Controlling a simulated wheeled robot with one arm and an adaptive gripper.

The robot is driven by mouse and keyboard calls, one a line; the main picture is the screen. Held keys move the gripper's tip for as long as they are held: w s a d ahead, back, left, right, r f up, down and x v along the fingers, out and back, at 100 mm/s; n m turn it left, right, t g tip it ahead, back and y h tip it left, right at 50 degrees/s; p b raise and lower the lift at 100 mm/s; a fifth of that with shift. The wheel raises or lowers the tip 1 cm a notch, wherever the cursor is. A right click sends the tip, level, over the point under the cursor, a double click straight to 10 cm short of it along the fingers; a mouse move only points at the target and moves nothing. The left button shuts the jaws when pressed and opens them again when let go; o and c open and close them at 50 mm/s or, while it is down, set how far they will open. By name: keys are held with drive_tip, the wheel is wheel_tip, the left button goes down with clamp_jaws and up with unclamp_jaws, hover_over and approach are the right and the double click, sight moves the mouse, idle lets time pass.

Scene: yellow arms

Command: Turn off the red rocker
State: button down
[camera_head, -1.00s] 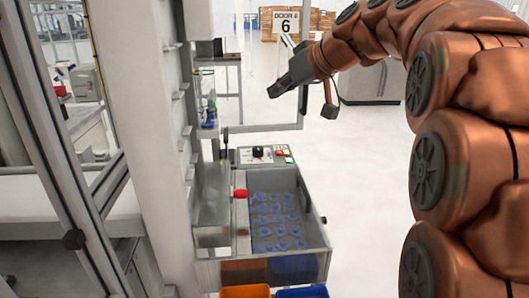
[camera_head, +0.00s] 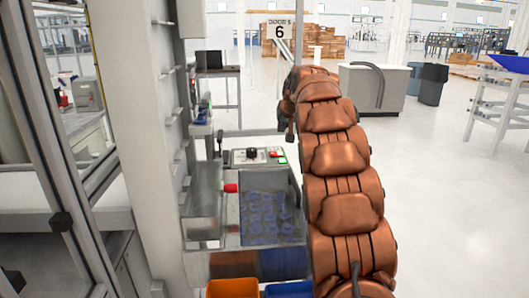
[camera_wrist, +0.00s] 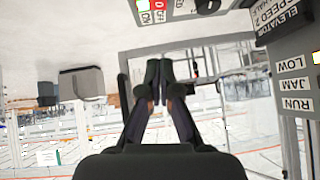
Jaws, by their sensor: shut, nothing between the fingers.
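The red rocker (camera_head: 273,154) is a small red piece on the grey control panel (camera_head: 240,160), beside a green piece (camera_head: 282,161) and a black knob (camera_head: 251,153). In the wrist view, which looks upside down, a red piece (camera_wrist: 158,5) with white markings sits at the top edge, cut off by the frame. The rocker's tilt is too small to tell. My gripper (camera_wrist: 159,68) is shut and empty, apart from the panel in the wrist view.
A bin (camera_head: 297,225) with blue parts lies below the panel, with a red knob (camera_head: 231,188) at its left. A grey pillar (camera_head: 135,120) stands left. A plate labelled RUN, JAM, LOW (camera_wrist: 295,85) is at the wrist view's right.

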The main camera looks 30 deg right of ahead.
drive_tip(key=shift+w+f, duration=0.15)
drive_tip(key=p, duration=0.1)
hover_over(274, 152)
drive_tip(key=s, duration=0.2)
drive_tip(key=shift+a+f, duration=0.2)
drive_tip(key=shift+f, duration=1.6)
drive_tip(key=shift+a+f, duration=0.15)
drive_tip(key=shift+f, duration=1.6)
drive_tip(key=shift+a+f, duration=0.2)
drive_tip(key=shift+f, duration=1.75)
drive_tip(key=shift+p, duration=0.35)
drive_tip(key=shift+a+f, duration=0.1)
drive_tip(key=shift+a, duration=0.05)
drive_tip(key=shift+f, duration=0.15)
drive_tip(key=shift+d, duration=0.2)
